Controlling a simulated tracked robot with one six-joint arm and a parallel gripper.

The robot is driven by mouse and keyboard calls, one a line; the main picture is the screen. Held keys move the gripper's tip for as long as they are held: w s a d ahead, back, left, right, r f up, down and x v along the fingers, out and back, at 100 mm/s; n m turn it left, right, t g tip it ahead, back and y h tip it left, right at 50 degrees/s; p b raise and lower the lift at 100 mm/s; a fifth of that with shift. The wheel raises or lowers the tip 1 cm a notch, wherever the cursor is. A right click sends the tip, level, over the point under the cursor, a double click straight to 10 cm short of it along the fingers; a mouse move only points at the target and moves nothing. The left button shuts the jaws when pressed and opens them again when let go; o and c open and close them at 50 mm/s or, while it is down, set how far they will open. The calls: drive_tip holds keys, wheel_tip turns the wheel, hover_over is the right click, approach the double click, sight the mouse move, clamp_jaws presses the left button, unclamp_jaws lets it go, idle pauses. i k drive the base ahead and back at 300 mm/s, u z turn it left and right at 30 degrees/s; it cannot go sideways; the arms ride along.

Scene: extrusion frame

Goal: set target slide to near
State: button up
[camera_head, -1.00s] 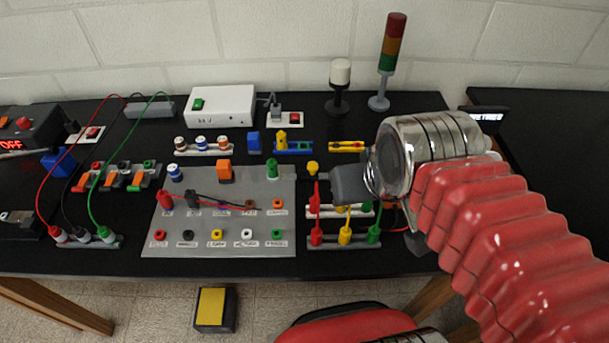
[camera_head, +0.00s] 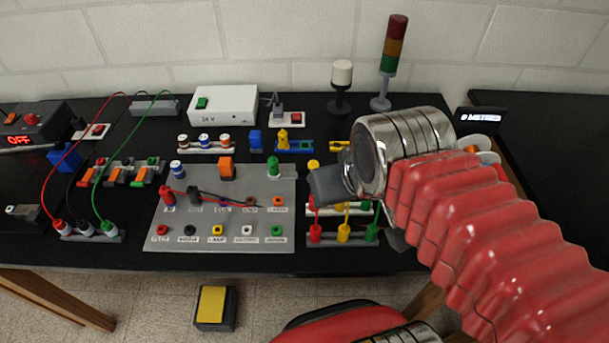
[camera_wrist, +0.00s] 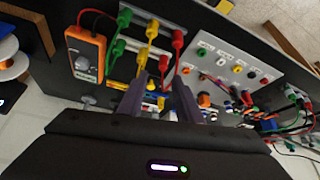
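A blue rail with a yellow slider (camera_head: 290,144) lies behind the grey panel. A second rail with yellow on it (camera_head: 340,146) lies to its right, partly behind my arm. I cannot tell which of these is the target slide. My gripper (camera_head: 325,186) is above the table, at the right edge of the grey panel, in front of both rails in the picture. In the wrist view, the two dark fingers of my gripper (camera_wrist: 158,92) are apart, with small yellow and blue parts showing between them farther off. Nothing is seen held.
The grey panel (camera_head: 220,216) carries knobs, sockets and a red plug with a dark lead. Upright red, yellow and green plugs (camera_head: 343,233) stand close below my gripper. An orange multimeter (camera_wrist: 86,46) shows in the wrist view. A signal tower (camera_head: 390,58) stands behind.

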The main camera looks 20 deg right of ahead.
sight(303, 173)
drive_tip(key=k, duration=1.05)
drive_tip(key=u, duration=0.4)
drive_tip(key=i, duration=1.35)
drive_tip(key=u, duration=0.3)
